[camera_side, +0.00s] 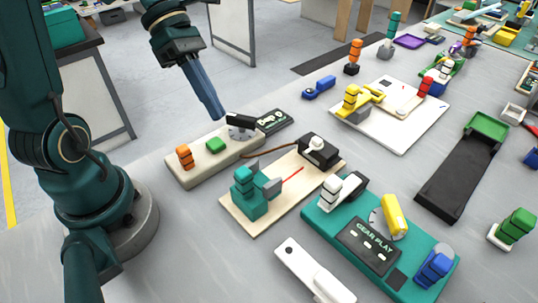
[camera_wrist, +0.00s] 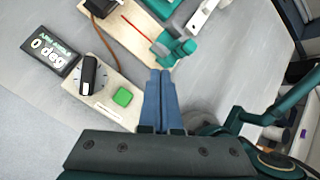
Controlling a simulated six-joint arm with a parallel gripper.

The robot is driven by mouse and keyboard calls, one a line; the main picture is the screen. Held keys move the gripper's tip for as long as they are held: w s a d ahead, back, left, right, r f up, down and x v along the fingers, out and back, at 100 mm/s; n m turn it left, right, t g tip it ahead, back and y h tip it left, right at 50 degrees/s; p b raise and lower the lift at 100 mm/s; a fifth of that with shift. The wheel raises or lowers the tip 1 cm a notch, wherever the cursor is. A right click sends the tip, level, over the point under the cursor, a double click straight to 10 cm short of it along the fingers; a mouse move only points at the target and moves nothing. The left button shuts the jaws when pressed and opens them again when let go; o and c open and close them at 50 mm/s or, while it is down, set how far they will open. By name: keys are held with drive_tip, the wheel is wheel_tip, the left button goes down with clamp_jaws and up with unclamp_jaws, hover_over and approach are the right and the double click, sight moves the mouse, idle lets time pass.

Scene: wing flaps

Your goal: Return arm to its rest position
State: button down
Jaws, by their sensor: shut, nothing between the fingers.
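My gripper (camera_side: 217,113) has long blue-grey fingers that are closed together with nothing between them. In the side view it hangs in the air, tilted down, above and behind the beige flap panel (camera_side: 183,181). In the wrist view the fingers (camera_wrist: 160,75) point toward the gap between the beige panel and the wooden board. The panel carries a black lever on a dial (camera_side: 240,122), a green button (camera_side: 215,145) and an orange knob (camera_side: 184,156). No finger visibly touches anything.
A wooden board with a teal clamp-like part (camera_side: 248,193) and a black box (camera_side: 318,151) lies in front of the panel. A teal gear panel (camera_side: 320,222), a white board (camera_side: 405,135) and a black ramp (camera_side: 455,180) stand to the right. Open table lies at front left.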

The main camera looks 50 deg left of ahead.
drive_tip(key=s+d+r+m+t+y, duration=0.1)
drive_tip(key=s+m+t+y, duration=0.1)
drive_tip(key=m, duration=1)
drive_tip(key=s+d+r+m+t+y, duration=0.1)
drive_tip(key=m+y, duration=0.4)
drive_tip(key=m, duration=0.8)
drive_tip(key=s+t, duration=0.1)
drive_tip(key=s, duration=0.1)
drive_tip(key=shift+s+t, duration=0.4)
drive_tip(key=shift+d, duration=0.1)
